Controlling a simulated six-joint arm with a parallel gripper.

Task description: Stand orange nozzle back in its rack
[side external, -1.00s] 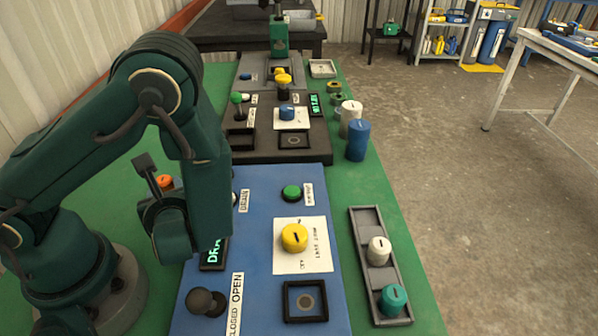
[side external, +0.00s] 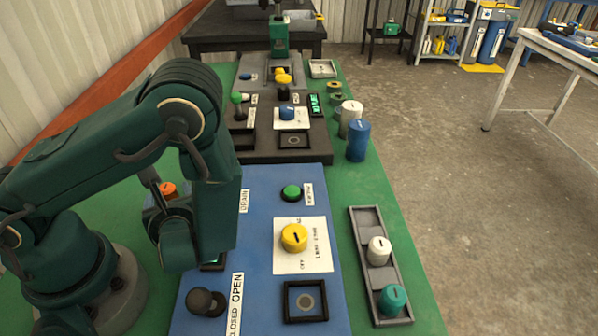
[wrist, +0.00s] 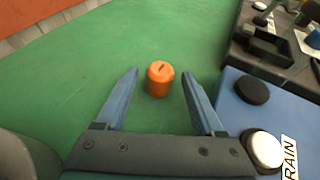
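The orange nozzle (side external: 168,188) stands upright on the green table, left of the blue panel. In the wrist view the orange nozzle (wrist: 159,84) is a short cylinder with a dark slot on top. My gripper (wrist: 160,74) is open, its two blue fingers on either side of the nozzle with gaps to both. It holds nothing. In the side view the gripper is mostly hidden by my arm. The grey rack (side external: 356,238) lies at the right, with a white nozzle (side external: 379,251) and a teal nozzle (side external: 393,300) in it. Its far compartment is empty.
The blue panel (side external: 255,200) carries a green button (side external: 292,193), a yellow knob (side external: 294,237) and a black knob (side external: 205,302). A blue cylinder (side external: 358,140) stands beyond the rack. Green table is clear around the orange nozzle.

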